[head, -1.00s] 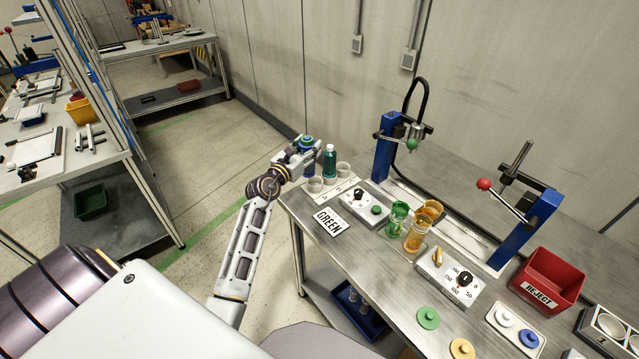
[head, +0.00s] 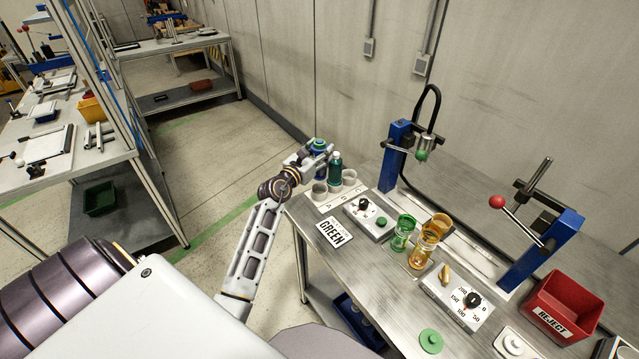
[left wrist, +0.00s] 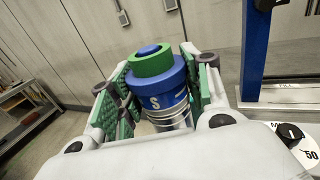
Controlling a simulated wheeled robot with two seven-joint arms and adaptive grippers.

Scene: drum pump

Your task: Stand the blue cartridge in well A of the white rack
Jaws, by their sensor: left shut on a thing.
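The blue cartridge (head: 319,146) is in my left gripper (head: 318,154). In the left wrist view its blue cap (left wrist: 160,80) has a green ring on top, and a clear ribbed body below. The green pads of my left gripper (left wrist: 156,98) close on both sides of it. It is roughly upright, slightly tilted in that view. In the head view it shows above and behind the near-left cup of the white rack (head: 326,205); its lower end is partly hidden, and I cannot tell its height over the wells. My right gripper is not in view.
Right of the rack are a dial box (head: 366,215), a GREEN sign (head: 334,232), green and orange beakers (head: 402,233) and a blue press frame (head: 395,155). A red REJECT bin (head: 562,305) stands farther right.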

